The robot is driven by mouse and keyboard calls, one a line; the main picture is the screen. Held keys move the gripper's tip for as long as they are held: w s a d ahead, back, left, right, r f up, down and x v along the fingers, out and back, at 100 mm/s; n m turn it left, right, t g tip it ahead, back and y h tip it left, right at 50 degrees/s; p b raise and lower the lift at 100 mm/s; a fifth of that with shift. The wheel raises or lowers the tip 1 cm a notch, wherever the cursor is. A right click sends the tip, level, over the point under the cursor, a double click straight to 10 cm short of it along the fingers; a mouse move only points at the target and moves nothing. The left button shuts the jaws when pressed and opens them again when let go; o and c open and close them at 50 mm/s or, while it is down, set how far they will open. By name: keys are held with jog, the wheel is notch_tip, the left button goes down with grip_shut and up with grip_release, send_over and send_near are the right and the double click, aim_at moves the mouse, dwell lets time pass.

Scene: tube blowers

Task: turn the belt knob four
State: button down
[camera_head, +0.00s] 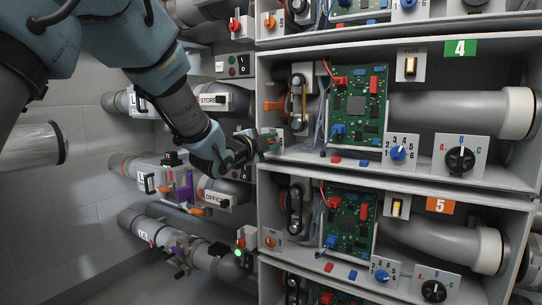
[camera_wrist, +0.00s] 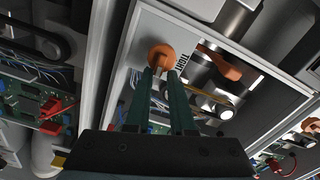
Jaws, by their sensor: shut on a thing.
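The round orange belt knob (camera_wrist: 162,52) of unit four sits on a pale panel in the wrist view. The two green fingers of my gripper (camera_wrist: 161,73) are shut on it, one on each side. In the head view my gripper (camera_head: 264,142) reaches the left edge of the compartment with the green 4 label (camera_head: 460,48). There the fingers mostly hide the knob. The belt (camera_head: 298,98) of this unit runs upright, just above and right of my gripper.
A circuit board (camera_head: 357,104), a blue dial (camera_head: 398,153) and a black dial (camera_head: 460,160) lie to the right. Compartment 5, with its own orange knob (camera_head: 270,241), is below. Pipes with labelled valves, among them OFFICE (camera_head: 213,198), crowd the left wall.

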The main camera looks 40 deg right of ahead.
jog(key=m+b, duration=0.1)
jog(key=f+m+b, duration=0.1)
jog(key=w+m+b, duration=0.1)
jog(key=b, duration=0.1)
jog(key=shift+a+f+t, duration=0.15)
jog(key=shift+a+t, duration=0.1)
jog(key=shift+t, duration=0.05)
dwell(0.4)
jog(key=c, duration=0.9)
grip_release()
jog(key=shift+o, duration=1.3)
jog(key=shift+s+d+r+m, duration=0.15)
jog(key=shift+s+r+m, duration=0.05)
jog(key=shift+r+m, duration=0.1)
jog(key=v, duration=1.1)
jog(key=shift+w, duration=0.1)
